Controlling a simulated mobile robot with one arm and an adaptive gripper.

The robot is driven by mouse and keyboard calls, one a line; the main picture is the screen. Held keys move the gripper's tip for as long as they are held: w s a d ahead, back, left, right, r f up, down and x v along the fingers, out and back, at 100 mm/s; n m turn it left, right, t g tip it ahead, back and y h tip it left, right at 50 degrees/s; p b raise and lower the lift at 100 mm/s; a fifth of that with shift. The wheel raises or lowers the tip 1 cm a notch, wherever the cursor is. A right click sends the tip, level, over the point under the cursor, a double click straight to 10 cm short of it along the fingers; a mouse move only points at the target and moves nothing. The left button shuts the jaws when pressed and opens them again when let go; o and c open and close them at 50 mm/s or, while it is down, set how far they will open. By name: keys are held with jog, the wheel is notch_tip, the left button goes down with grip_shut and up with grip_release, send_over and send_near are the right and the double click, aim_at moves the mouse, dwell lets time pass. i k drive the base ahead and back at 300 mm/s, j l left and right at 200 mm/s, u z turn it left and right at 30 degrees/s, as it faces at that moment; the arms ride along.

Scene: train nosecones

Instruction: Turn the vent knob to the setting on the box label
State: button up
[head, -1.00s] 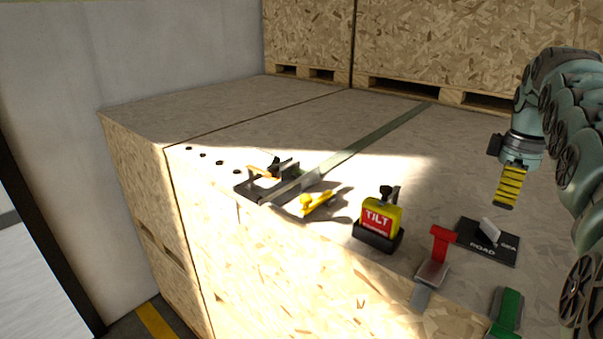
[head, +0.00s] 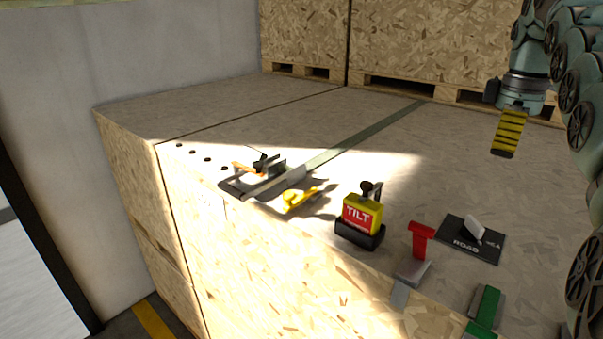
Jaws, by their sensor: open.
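The vent knob (head: 474,229) is a pale grey lever-like handle on a dark plate (head: 455,246) lying on the box top at the right. The plate reads "ROAD" at its near edge and a partly legible word, seemingly "SEA", at its right. The handle slants, and I cannot tell which word it is set to. I cannot make out a box label giving a setting. My gripper (head: 507,135), with yellow and black striped fingers, hangs open and empty above and beyond the plate, apart from the knob.
A yellow and red "TILT" indicator (head: 361,214) in a black holder stands left of the plate. A red clamp (head: 421,240) and a green one (head: 487,305) sit near the front edge. A strap (head: 365,136) with a ratchet buckle (head: 262,178) and a yellow tool (head: 299,200) lie further left.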

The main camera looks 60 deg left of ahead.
aim_at(472, 231)
jog(key=k+l, duration=0.2)
jog(key=k, duration=0.3)
jog(key=k+l, duration=0.2)
jog(key=k, duration=0.25)
